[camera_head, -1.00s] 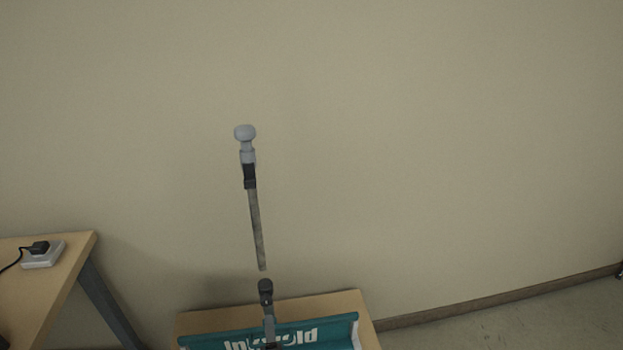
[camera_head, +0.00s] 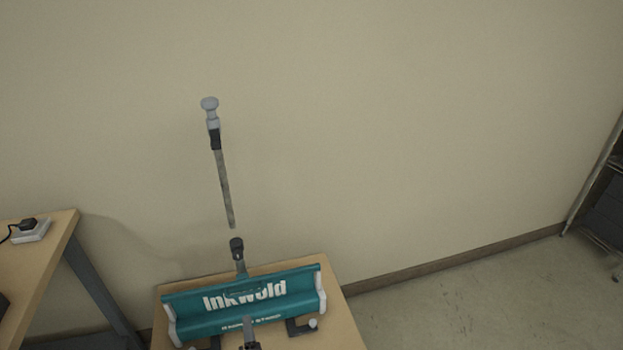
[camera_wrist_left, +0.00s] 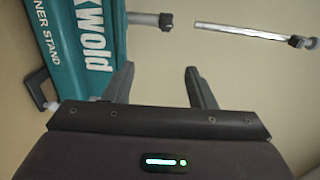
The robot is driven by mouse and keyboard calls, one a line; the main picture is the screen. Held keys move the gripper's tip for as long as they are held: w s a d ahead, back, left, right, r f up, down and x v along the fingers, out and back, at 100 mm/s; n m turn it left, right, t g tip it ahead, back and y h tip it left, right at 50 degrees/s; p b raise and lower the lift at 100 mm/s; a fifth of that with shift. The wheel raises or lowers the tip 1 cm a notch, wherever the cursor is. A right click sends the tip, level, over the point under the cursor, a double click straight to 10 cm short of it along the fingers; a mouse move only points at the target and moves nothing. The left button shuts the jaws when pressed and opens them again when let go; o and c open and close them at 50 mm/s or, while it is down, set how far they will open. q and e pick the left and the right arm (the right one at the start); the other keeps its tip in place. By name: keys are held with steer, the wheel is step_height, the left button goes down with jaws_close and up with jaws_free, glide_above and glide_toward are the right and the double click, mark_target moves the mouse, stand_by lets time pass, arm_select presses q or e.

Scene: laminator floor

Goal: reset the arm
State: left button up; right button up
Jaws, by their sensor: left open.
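My left gripper (camera_wrist_left: 161,85) shows in the left wrist view, its two dark fingers apart with nothing between them. I cannot make it out in the head view. In the wrist view, a teal printed banner stand (camera_wrist_left: 68,45) lies to the left of the fingers, and a grey pole with a dark end (camera_wrist_left: 245,31) lies up and to the right. In the head view, the teal stand (camera_head: 245,300) rests on a small wooden table at the bottom. The grey pole (camera_head: 223,175) appears upright above it against the wall. My right gripper is not in view.
The wooden table (camera_head: 345,335) stands near the beige wall. Another table (camera_head: 45,265) at the left carries a white power strip (camera_head: 30,231) with a black plug. A metal rack (camera_head: 597,185) stands at the right edge. The floor (camera_head: 480,300) between is clear.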

arm_select(q)
steer(key=s+a+f+n+g+h, duration=0.15)
steer(key=s+f, duration=0.25)
steer(key=f, duration=0.4)
steer(key=s+a+f+n+g, duration=0.2)
steer(key=s+f+g, duration=0.15)
steer(key=f, duration=0.35)
steer(key=s+a+f+n+g+h, duration=0.1)
steer(key=s+a+f+g, duration=0.1)
steer(key=s+f, duration=0.45)
steer(key=s+a+f+n+g+h, duration=0.1)
steer(key=s+f+n+g, duration=0.3)
steer(key=s, duration=0.9)
steer(key=s+a+f+n+g+h, duration=0.1)
steer(key=s+f+n+g, duration=0.3)
steer(key=s+f, duration=0.6)
steer(key=s+a+g, duration=0.1)
steer(key=s, duration=0.2)
steer(key=shift+f, duration=0.2)
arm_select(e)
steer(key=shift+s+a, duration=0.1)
arm_select(q)
steer(key=shift+h, duration=0.25)
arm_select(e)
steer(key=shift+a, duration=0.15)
